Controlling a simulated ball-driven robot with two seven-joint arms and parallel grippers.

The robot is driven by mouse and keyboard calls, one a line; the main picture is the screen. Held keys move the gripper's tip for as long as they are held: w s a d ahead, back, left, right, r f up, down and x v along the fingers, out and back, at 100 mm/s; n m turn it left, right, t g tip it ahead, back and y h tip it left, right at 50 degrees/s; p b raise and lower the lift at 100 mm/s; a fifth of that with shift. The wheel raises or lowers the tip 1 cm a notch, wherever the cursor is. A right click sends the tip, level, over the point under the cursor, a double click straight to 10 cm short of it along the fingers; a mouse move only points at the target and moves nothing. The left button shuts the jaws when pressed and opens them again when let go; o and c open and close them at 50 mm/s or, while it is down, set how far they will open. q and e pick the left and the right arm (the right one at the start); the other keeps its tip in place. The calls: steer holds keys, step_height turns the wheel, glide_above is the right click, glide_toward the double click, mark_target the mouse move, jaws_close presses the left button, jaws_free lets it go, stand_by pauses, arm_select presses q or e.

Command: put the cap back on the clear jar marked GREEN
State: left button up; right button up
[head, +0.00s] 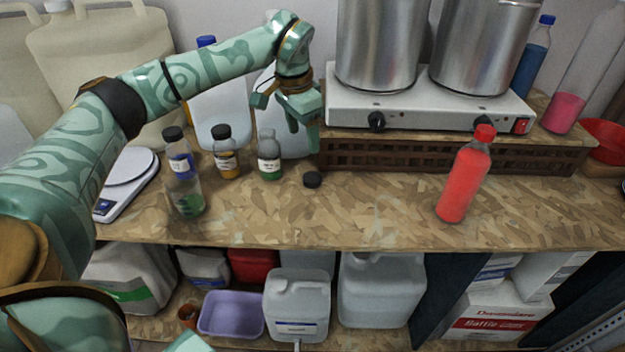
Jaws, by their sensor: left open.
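A small clear jar (268,160) with green contents and a white label stands upright on the bench, its neck bare; the label's writing is too small to read. My right gripper is not in view.
Jars with blue (181,165) and yellow (226,160) contents wear black caps. A clear container (187,195) with green in it stands front left, near a scale (125,175). A red bottle (463,180) stands right. The bench between cap and red bottle is clear.

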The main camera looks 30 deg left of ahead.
arm_select(q)
steer(key=b, duration=0.1)
glide_above(312, 177)
steer(key=s, duration=0.1)
steer(key=f, duration=0.7)
steer(key=shift+a+f, duration=0.15)
steer(key=shift+a, duration=0.1)
steer(key=shift+f, duration=0.1)
steer(key=f+b, duration=0.1)
steer(key=f, duration=0.1)
steer(key=w+f, duration=0.1)
steer(key=f, duration=0.2)
steer(key=shift+d+b, duration=0.2)
steer(key=shift+b, duration=0.2)
steer(key=shift+c, duration=0.4)
steer(key=c, duration=1)
